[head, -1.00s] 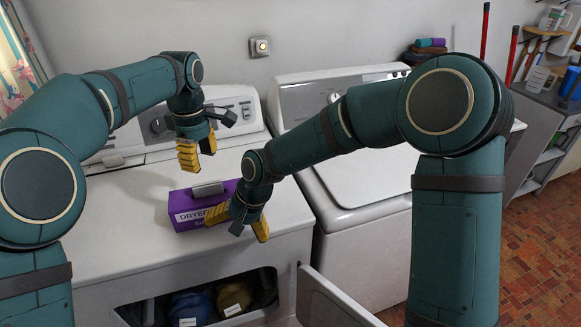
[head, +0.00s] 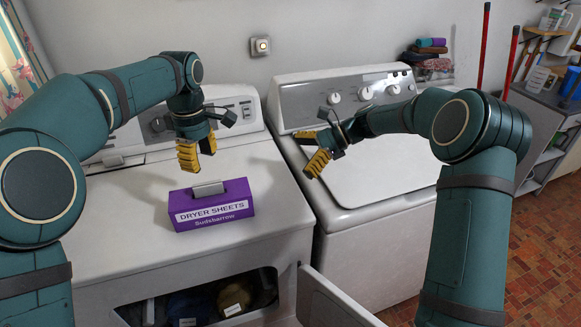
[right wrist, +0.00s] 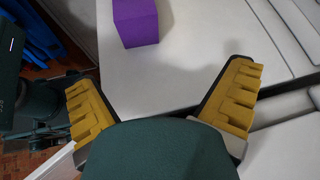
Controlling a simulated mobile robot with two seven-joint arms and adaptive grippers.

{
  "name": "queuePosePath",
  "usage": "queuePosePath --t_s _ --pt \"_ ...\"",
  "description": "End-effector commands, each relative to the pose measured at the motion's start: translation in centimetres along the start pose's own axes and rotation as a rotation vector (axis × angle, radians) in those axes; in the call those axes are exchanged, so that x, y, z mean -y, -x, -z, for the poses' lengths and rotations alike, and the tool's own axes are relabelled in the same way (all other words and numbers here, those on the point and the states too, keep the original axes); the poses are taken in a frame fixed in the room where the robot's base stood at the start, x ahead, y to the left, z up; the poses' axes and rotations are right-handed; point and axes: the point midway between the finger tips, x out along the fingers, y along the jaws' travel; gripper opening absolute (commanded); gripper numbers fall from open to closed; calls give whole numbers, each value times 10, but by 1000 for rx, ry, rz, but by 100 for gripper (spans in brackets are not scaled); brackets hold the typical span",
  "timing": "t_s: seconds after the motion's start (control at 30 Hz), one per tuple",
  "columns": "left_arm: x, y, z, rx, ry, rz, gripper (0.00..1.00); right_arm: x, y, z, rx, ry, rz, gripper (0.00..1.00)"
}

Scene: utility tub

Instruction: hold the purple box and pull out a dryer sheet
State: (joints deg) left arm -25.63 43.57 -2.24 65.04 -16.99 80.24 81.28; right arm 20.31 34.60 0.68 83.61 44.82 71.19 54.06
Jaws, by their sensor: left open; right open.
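The purple box (head: 212,207) labelled "DRYER SHEETS" stands on the white dryer top (head: 120,235). A grey-white dryer sheet (head: 207,189) sticks up from the slot in its top. My left gripper (head: 197,158) is open and empty, above the dryer top behind the box and a little to its left. My right gripper (head: 311,152) is open and empty, to the right of the box and apart from it, by the edge of the washer. In the right wrist view the box (right wrist: 136,22) shows at the top, beyond the open yellow fingers (right wrist: 165,98).
The washer (head: 370,165) stands to the right of the dryer, its lid shut. The dryer's front door (head: 335,300) hangs open, with cloth items (head: 234,296) inside. Folded towels (head: 430,60) are stacked at the back right. The dryer top around the box is clear.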

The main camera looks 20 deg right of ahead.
Motion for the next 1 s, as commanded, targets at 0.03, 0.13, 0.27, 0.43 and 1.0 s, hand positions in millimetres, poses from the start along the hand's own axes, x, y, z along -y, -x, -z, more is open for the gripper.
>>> queuePosePath --t_s 0.03,0.13,0.27,0.43,1.0 --pt "0 0 0 0 -1 0 46 -5 -12 1 31 -18 -45 100" --pt "0 0 0 0 -1 -1 46 -13 -26 1 80 -42 -111 100" --pt "0 0 -1 0 -1 -1 46 -18 -36 0 110 -58 -153 100" --pt "0 0 0 0 -1 -1 46 -22 -52 -2 115 -59 -161 100" --pt "0 0 0 0 -1 -1 46 -37 -148 -14 113 -59 -160 100"
